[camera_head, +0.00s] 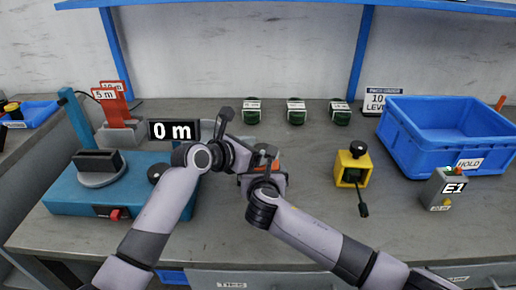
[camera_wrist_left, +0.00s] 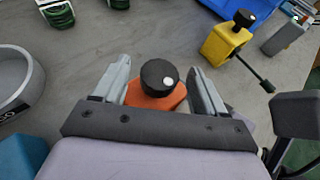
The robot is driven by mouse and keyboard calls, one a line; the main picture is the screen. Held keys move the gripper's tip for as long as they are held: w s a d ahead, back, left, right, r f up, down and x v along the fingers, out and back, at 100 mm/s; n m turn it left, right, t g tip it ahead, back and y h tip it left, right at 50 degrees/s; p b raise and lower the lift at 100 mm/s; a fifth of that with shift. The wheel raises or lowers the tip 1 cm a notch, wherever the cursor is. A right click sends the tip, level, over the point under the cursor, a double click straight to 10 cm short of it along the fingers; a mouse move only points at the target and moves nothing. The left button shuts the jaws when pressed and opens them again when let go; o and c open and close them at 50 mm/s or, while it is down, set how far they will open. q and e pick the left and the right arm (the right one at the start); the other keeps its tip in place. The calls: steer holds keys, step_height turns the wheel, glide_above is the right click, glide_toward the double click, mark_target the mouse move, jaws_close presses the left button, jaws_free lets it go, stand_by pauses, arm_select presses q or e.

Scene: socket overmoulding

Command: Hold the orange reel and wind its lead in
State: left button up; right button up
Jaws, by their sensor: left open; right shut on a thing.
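The orange reel (camera_head: 265,162) is at the middle of the bench in the head view, largely hidden by my grippers. In the left wrist view the orange reel (camera_wrist_left: 168,101) shows its black knob (camera_wrist_left: 158,74) with a white dot on top. My left gripper (camera_head: 264,154) is open over the reel; in the left wrist view its fingers (camera_wrist_left: 160,82) stand on either side of the knob, apart from it. My right gripper (camera_head: 265,183) is shut on the reel from the front. The lead cannot be made out.
A sign (camera_head: 173,130) reads "0 m". A blue machine (camera_head: 75,200) is left, green coils (camera_head: 296,112) behind. The front middle bench is clear.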

arm_select(q)
steer(key=c, duration=1.1)
steer(key=shift+w+f, duration=0.1)
steer(key=shift+w+a+m+g+h, duration=0.15)
steer(key=shift+m+g+h, duration=0.65)
steer(key=shift+m+g, duration=0.55)
steer(key=shift+w+a+m+g+h, duration=0.15)
steer(key=shift+m+g+h, duration=0.65)
steer(key=shift+m+g, duration=0.95)
steer(key=shift+g, duration=0.1)
steer(key=o, duration=1.1)
steer(key=shift+d, duration=0.1)
